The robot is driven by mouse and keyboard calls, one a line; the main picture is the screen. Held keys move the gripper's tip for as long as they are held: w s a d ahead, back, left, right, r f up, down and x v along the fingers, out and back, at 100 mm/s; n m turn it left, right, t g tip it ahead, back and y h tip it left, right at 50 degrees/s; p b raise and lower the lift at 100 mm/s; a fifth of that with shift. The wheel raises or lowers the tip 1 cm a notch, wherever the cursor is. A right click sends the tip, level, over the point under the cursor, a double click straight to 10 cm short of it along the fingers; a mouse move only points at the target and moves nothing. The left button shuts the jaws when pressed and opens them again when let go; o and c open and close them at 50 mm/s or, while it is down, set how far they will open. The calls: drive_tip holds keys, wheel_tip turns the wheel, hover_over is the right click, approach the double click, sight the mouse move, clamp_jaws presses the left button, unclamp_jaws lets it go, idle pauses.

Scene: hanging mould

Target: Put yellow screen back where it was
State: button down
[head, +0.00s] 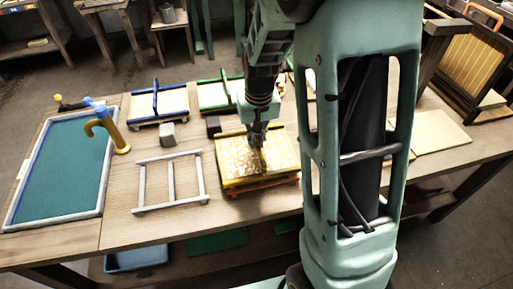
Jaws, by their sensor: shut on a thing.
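The yellow screen (236,169), a yellow-edged rectangle with a mottled pale face, is near the middle of the wooden table. My gripper (262,150) points down over its middle and is shut on it. The exact contact between fingers and screen is too small to make out. An orange-brown edge (262,185) shows just under the screen's front side. I cannot tell whether the screen rests on it or hangs slightly above.
A grey open frame (171,160) lies left of the screen, with a blue-green tray (62,165) farther left. Blue-barred (158,102) and green-barred (219,95) screens lie behind. A small grey block (168,134) is nearby. My arm hides much of the right side.

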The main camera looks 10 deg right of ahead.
sight(258, 143)
drive_tip(key=shift+f+b, duration=0.7)
drive_tip(key=shift+f, duration=0.7)
drive_tip(key=shift+f+b, duration=0.3)
drive_tip(key=c, duration=2.1)
unclamp_jaws()
drive_tip(key=shift+r, duration=0.15)
drive_tip(key=shift+r+p, duration=0.35)
drive_tip(key=shift+p, duration=0.1)
drive_tip(key=r, duration=0.4)
drive_tip(key=s+r, duration=0.1)
drive_tip(key=r, duration=0.2)
drive_tip(key=r+p, duration=0.1)
drive_tip(key=r, duration=0.3)
drive_tip(key=shift+s+r, duration=0.3)
